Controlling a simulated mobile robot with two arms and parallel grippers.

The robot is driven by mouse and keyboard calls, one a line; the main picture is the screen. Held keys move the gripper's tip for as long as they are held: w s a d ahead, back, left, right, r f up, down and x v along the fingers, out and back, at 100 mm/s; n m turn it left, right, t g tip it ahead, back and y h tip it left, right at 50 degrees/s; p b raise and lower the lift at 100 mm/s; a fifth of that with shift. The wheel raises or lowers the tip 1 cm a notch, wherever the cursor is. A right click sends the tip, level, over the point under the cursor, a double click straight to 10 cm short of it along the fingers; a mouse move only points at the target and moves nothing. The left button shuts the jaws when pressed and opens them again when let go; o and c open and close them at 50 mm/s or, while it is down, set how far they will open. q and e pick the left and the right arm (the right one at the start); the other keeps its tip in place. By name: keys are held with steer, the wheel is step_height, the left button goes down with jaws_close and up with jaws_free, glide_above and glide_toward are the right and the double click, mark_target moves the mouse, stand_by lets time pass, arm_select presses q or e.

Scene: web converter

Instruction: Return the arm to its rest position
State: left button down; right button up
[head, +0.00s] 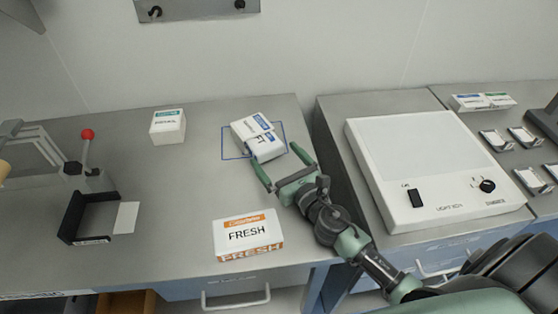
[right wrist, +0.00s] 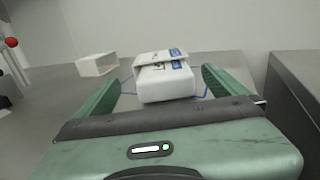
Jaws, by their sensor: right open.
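My right arm reaches in from the lower right of the head view. Its green right gripper (head: 284,168) is open, its fingers spread to either side of the near end of a white package with blue print (head: 262,146). The package lies tilted within a blue outlined rectangle (head: 226,157) on the grey bench. In the right wrist view the package (right wrist: 165,85) sits between and beyond the two fingertips (right wrist: 160,85), with gaps on both sides. My left gripper is not in view.
A white box marked FRESH (head: 248,236) stands at the bench front, left of my right arm. A small white box (head: 168,126) and a red-knobbed lever device (head: 88,165) are further left. A light box (head: 435,170) stands on the right bench, past a gap.

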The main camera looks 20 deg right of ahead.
steer(key=shift+s, duration=0.4)
